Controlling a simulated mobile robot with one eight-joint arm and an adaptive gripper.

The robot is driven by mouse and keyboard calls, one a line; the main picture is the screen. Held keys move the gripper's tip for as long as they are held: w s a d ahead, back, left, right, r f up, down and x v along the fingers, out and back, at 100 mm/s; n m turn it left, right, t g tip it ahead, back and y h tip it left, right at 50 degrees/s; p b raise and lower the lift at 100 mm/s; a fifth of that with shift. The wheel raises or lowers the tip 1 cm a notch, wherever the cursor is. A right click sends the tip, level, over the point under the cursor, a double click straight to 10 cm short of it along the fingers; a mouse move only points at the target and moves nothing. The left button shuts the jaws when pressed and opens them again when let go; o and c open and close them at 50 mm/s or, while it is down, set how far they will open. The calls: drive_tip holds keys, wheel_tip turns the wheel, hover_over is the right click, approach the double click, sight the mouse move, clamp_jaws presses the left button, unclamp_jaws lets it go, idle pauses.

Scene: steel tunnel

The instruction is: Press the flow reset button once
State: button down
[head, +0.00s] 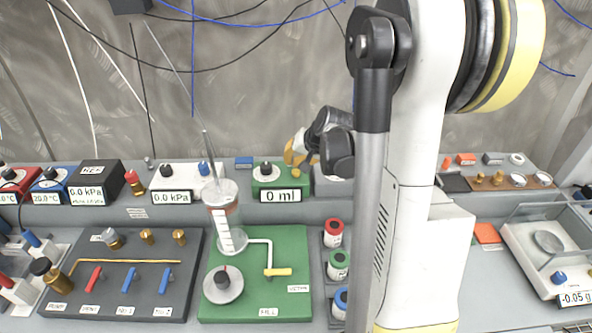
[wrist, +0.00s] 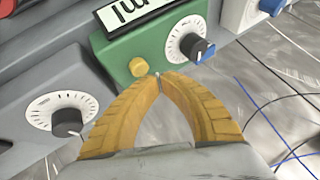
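The green flow box (head: 265,183) with the "0 ml" display stands on the rear shelf in the head view. The gripper (head: 296,152) is over the box's right end in the head view.
A grey box with a dial (wrist: 60,112) stands beside the green box. A green board (head: 285,303) with a clear cylinder (head: 226,220) is in front. A thin rod and several cables cross the back wall. A scale (head: 548,245) is at the right.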

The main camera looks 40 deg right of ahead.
sight(293, 169)
drive_tip(key=shift+r+p, duration=1.85)
drive_tip(key=shift+r, duration=0.7)
drive_tip(key=shift+f, duration=0.1)
